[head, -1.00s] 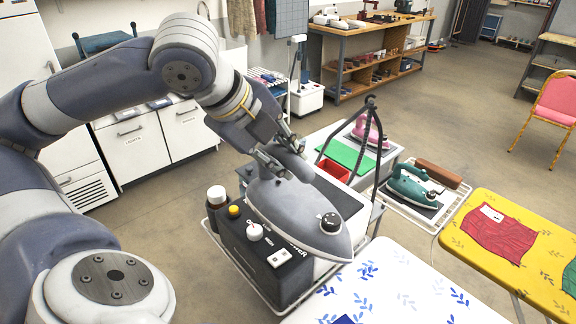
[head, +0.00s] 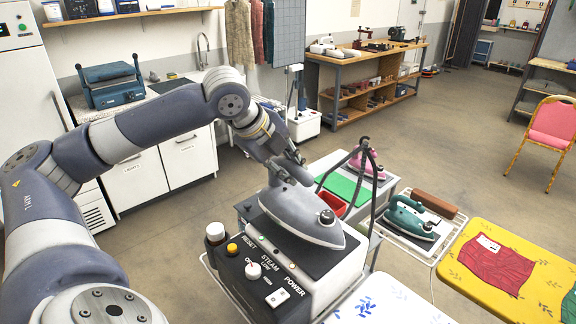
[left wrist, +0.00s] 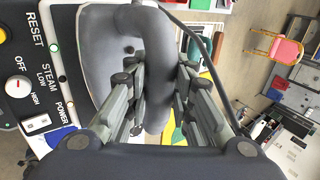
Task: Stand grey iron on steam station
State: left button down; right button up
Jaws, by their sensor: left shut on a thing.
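The grey iron (head: 303,214) is over the black top of the steam station (head: 262,270), sole down, its nose toward the lower right in the head view. My left gripper (head: 284,172) is shut on its handle. In the left wrist view the handle (left wrist: 158,75) runs between the fingers, and the station's panel (left wrist: 37,75) with its labels and dials shows at the left. The gap under the sole is too small to tell whether it touches the station. My right gripper is not in view.
A dark hose stand (head: 366,165) rises just behind the iron. A yellow ironing board (head: 472,288) stands at right.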

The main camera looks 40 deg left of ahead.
aim_at(298, 189)
pick_arm(q)
jog(key=shift+f, duration=1.3)
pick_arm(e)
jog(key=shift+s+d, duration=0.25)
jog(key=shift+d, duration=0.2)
pick_arm(q)
jog(key=c, duration=1.8)
grip_release()
jog(key=shift+s+f, duration=0.1)
jog(key=shift+f, duration=0.15)
jog(key=o, duration=0.4)
jog(key=shift+d, duration=0.1)
jog(key=shift+r, duration=0.1)
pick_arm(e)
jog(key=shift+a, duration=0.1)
pick_arm(q)
jog(key=shift+s+r, duration=0.1)
jog(key=shift+r, duration=0.1)
jog(key=v, duration=1.1)
jog(key=shift+s+r+b, duration=0.25)
jog(key=shift+r+b, duration=0.05)
jog(key=shift+b, duration=0.15)
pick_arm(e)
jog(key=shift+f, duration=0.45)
